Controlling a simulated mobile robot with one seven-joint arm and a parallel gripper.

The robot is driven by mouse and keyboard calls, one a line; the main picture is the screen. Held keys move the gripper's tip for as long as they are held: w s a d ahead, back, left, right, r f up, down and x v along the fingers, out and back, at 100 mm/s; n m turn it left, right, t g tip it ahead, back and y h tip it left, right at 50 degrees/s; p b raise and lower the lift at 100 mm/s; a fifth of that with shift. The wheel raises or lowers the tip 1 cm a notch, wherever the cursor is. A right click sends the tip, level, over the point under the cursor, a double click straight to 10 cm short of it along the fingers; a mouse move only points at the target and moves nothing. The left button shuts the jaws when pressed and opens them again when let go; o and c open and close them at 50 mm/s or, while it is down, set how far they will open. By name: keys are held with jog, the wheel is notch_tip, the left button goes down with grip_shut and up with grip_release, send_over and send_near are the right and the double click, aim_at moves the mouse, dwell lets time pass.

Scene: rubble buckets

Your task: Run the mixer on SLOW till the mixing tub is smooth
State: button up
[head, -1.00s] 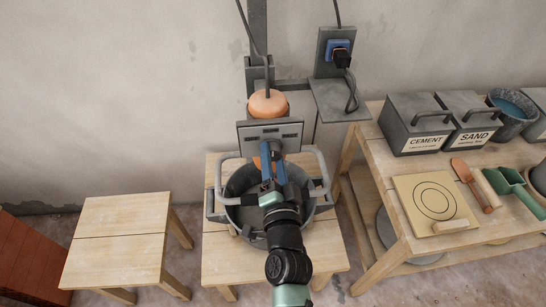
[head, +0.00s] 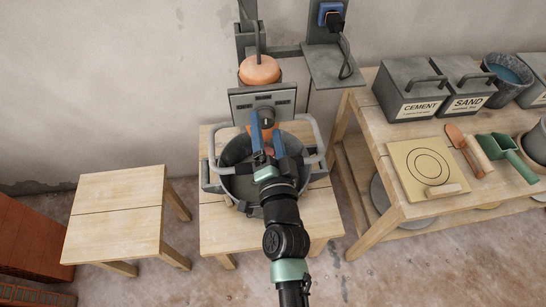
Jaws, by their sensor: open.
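The mixer (head: 260,69) has an orange-topped motor on a grey wall column, with a grey control panel (head: 240,104) below it. The panel carries two small dark labels, too small to read, and a dark round knob (head: 266,118) with a pale mark; its setting cannot be read. The dark mixing tub (head: 237,153), with grey handles, sits under the mixer on a wooden stand. My gripper (head: 266,133) is open, its blue fingers just in front of and below the knob, over the tub. My gripper and arm hide much of the tub's inside, so its mix cannot be judged.
A bare wooden stool (head: 119,215) stands at left, near red bricks (head: 32,245). The workbench (head: 385,200) at right holds cement (head: 410,92) and sand (head: 463,87) bins, a water bucket (head: 506,78), a ringed board (head: 428,170), a trowel and a green scoop.

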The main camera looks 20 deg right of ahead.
jog(key=b+v, duration=0.2)
jog(key=v, duration=0.9)
jog(key=shift+r, duration=0.1)
jog(key=w+a+r+n+t+y+p, duration=0.1)
jog(key=w+a+r+n+t, duration=0.15)
jog(key=r, duration=0.65)
jog(key=w+a+r+n+t+y+p, duration=0.1)
jog(key=w+a+r+n+y, duration=0.15)
jog(key=r, duration=0.75)
jog(key=w+a+r+n+t+y+p, duration=0.1)
jog(key=w+a+r+n+t, duration=0.2)
jog(key=r, duration=0.6)
jog(key=s+a+r+n+t, duration=0.1)
jog(key=s+r+n, duration=0.1)
jog(key=r, duration=0.7)
jog(key=s+a+r+n+t+p, duration=0.1)
jog(key=s+a+r+n, duration=0.1)
jog(key=r, duration=0.7)
jog(key=s+a+r+n+t+p, duration=0.1)
jog(key=s+r, duration=0.3)
jog(key=r, duration=0.5)
jog(key=shift+a+n, duration=0.45)
jog(key=shift+n, duration=0.15)
jog(key=shift+t+y, duration=0.25)
